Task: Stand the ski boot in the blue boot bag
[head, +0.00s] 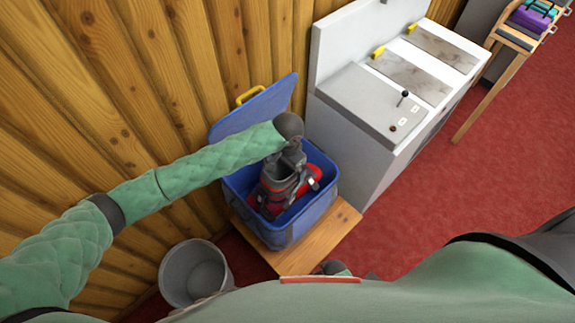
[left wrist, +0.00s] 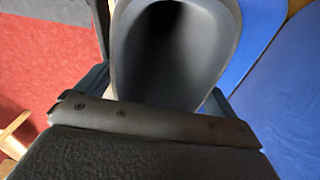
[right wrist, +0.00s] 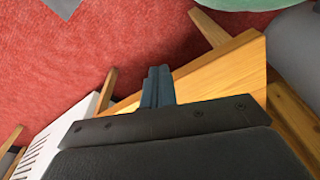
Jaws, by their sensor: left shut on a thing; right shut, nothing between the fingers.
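The ski boot (head: 277,187), dark grey with red parts, is inside the blue boot bag (head: 305,223), roughly upright with its cuff up. The bag's lid stands open at the back. My left gripper (head: 291,152) is shut on the boot's upper cuff from above. In the left wrist view the boot's dark opening (left wrist: 170,50) lies between the fingers, with the blue bag lid (left wrist: 285,90) at the right. Whether the sole rests on the bag floor is hidden. My right gripper (right wrist: 158,86) is shut and empty, above the wooden bench's edge in its wrist view.
The bag stands on a low wooden bench (head: 327,238). A grey bin (head: 190,277) is at its left, a white machine cabinet (head: 355,140) at its right. A plank wall is close behind. Red floor is free to the right.

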